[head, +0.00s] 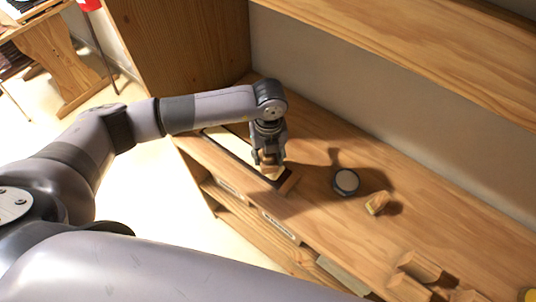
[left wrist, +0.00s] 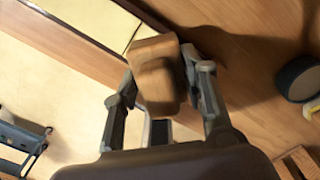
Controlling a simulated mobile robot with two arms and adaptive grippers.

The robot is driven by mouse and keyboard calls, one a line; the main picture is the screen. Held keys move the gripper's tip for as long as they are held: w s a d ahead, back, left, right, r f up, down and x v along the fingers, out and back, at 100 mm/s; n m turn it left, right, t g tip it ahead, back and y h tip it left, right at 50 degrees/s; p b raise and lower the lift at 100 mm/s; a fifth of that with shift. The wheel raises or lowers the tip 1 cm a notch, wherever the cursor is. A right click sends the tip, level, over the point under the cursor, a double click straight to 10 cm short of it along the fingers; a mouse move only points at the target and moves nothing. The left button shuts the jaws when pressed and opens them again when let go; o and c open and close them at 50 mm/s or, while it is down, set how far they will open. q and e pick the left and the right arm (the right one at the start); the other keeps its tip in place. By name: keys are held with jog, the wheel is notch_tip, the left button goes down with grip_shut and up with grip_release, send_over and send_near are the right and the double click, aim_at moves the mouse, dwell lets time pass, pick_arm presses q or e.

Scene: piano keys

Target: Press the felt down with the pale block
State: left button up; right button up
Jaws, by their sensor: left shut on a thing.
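My left gripper (head: 268,158) is shut on a wooden block (left wrist: 157,75). In the left wrist view the block sits between the two fingers of the gripper (left wrist: 163,88). In the head view the gripper points down over the near end of a long, shallow, dark-edged tray (head: 285,184). A pale strip (head: 236,131), possibly the felt, lies along the tray; the gripper and block hide part of it. The strip also shows in the left wrist view (left wrist: 100,18), beyond the block. I cannot tell whether the block touches it. My right gripper is not in view.
On the wooden bench (head: 325,230) stand a dark round tin (head: 345,181) with a pale top, a small block (head: 377,203) with a yellowish face, and wooden blocks (head: 420,266). A shelf (head: 430,50) overhangs the back. A wooden side panel (head: 185,45) rises at the far end.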

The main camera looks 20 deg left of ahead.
pick_arm(q)
jog(key=shift+r+p, duration=0.6)
jog(key=shift+r, duration=0.2)
jog(key=shift+r+p, duration=1.95)
jog(key=shift+r, duration=1.25)
